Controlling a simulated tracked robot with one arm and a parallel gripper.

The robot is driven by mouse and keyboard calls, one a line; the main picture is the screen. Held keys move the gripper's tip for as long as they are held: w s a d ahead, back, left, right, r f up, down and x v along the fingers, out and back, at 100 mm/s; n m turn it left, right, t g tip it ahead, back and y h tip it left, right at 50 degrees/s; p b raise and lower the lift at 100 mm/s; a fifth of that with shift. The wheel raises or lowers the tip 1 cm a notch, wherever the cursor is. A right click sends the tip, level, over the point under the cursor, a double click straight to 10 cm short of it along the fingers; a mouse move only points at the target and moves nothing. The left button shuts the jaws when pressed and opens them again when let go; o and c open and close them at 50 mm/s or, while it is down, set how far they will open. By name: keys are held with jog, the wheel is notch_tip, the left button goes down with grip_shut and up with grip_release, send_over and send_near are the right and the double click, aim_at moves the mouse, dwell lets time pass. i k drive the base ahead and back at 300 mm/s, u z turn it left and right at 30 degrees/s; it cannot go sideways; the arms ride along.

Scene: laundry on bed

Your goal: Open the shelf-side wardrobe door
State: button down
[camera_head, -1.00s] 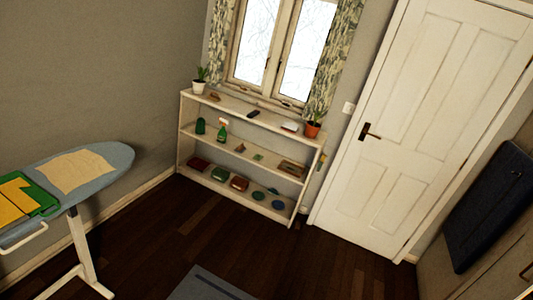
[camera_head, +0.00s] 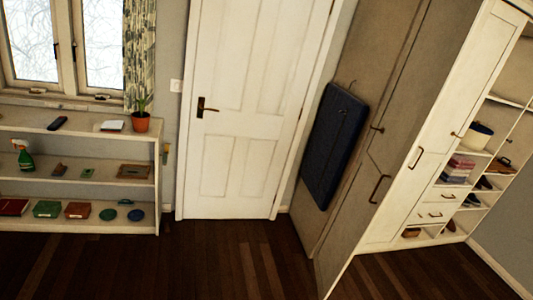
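The wardrobe (camera_head: 470,75) stands at the right, pale and tilted in the picture. A pale door panel on its front has a dark handle (camera_head: 416,158). My gripper is not in view.
A low shelf (camera_head: 80,185) with several small items stands at the left below the window. A white room door (camera_head: 255,100) is shut. A dark blue padded item (camera_head: 333,145) hangs on the grey-brown panel. The dark floor (camera_head: 200,265) in front is clear.

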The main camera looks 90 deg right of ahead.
aim_at(500, 26)
jog(key=z, duration=1.25)
